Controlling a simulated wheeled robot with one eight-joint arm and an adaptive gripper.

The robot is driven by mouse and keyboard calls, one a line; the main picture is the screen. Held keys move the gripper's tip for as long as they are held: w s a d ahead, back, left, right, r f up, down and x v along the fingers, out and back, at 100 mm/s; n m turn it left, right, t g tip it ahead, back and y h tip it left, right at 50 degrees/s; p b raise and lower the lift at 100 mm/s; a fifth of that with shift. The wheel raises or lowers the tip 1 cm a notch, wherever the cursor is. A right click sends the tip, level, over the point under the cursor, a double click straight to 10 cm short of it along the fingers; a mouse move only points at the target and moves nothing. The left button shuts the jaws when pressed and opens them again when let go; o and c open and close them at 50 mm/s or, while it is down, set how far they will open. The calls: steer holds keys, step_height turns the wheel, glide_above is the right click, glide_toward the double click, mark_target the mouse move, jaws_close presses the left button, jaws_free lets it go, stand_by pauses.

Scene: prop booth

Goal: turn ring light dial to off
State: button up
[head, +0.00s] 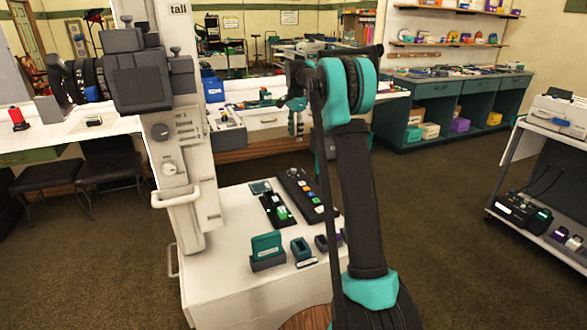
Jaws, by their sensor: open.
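A pale upright post stands on the left, marked "tall" at its top. It carries a dark round dial (159,131) on its front and a lighter knob (168,168) below it. I cannot tell which of them is the ring light dial, and their settings are too small to read. My arm rises right of centre and bends at its teal elbow. My gripper (295,122) is small and partly behind the arm, beyond the white cabinet and right of the post. It is open, apart from both dials, and I see nothing in it.
A white cabinet (225,290) beside the post bears a dark control panel (306,190), a keypad (277,209) and small teal boxes. A grey camera-like unit (150,80) juts from the post above the dials. A handle (176,197) sticks out below.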

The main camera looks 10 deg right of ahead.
mark_target(294, 171)
steer(key=shift+m, duration=0.6)
steer(key=f, duration=0.6)
steer(key=w+f, duration=0.1)
steer(key=f, duration=0.4)
steer(key=w+f, duration=0.1)
steer(key=f, duration=0.5)
steer(key=shift+w+a+f, duration=0.2)
steer(key=shift+a+f, duration=0.05)
steer(key=shift+f, duration=0.05)
steer(key=shift+c, duration=0.6)
jaws_close()
